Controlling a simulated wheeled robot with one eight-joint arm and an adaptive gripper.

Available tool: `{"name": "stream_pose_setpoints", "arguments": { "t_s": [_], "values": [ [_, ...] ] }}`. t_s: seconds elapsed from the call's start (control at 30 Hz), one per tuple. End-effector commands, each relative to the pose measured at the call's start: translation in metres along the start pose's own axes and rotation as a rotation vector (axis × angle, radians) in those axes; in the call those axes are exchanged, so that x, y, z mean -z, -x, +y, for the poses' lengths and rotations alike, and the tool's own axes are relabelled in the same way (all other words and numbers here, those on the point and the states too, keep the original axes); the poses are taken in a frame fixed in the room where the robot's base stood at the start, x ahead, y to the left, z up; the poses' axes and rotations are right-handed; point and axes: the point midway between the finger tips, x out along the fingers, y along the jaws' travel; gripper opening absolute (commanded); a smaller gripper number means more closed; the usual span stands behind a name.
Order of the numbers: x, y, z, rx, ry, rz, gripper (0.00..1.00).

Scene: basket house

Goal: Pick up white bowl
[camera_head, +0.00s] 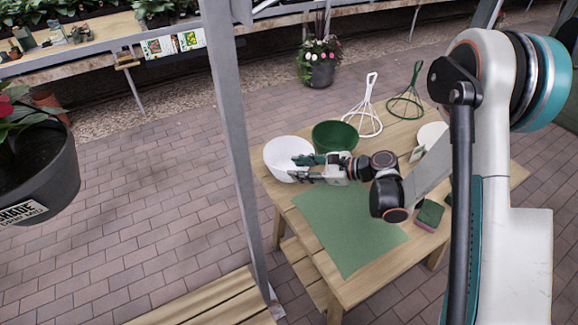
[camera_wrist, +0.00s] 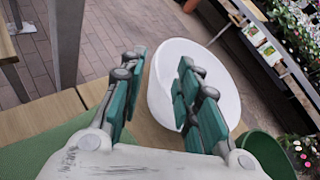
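The white bowl (camera_head: 281,151) stands at the table's left far corner, and in the wrist view (camera_wrist: 218,72) it is large and close. My gripper (camera_head: 300,167) is at the bowl's near right side. In the wrist view my gripper (camera_wrist: 161,72) has its two teal-padded fingers spread apart. The right finger overlaps the bowl's inside and the left finger is outside it, with the bowl's near rim between them. I cannot tell whether either finger touches the bowl.
A green bowl (camera_head: 335,134) stands right beside the white one. A green mat (camera_head: 350,235) covers the near table. White (camera_head: 366,108) and green (camera_head: 407,99) wire stands are at the back. A grey post (camera_head: 232,130) rises left of the table. A sponge (camera_head: 430,214) lies at right.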

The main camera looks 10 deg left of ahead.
Motion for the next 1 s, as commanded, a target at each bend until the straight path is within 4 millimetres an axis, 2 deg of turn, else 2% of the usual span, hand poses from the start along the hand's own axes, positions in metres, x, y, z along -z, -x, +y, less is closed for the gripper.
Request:
{"name": "stream_pose_setpoints", "arguments": {
  "t_s": [0.1, 0.37, 0.63, 0.9, 1.0],
  "values": [
    [0.0, -0.013, 0.001, -0.001, 0.0, 0.0, 0.3],
    [0.001, -0.027, 0.001, 0.0, 0.001, 0.001, 0.3],
    [0.001, -0.064, 0.001, -0.001, 0.001, 0.001, 0.3],
    [-0.001, -0.068, 0.0, 0.001, 0.001, 0.001, 0.3],
    [-0.001, -0.068, 0.0, 0.001, 0.001, 0.001, 0.07]
  ]
}}
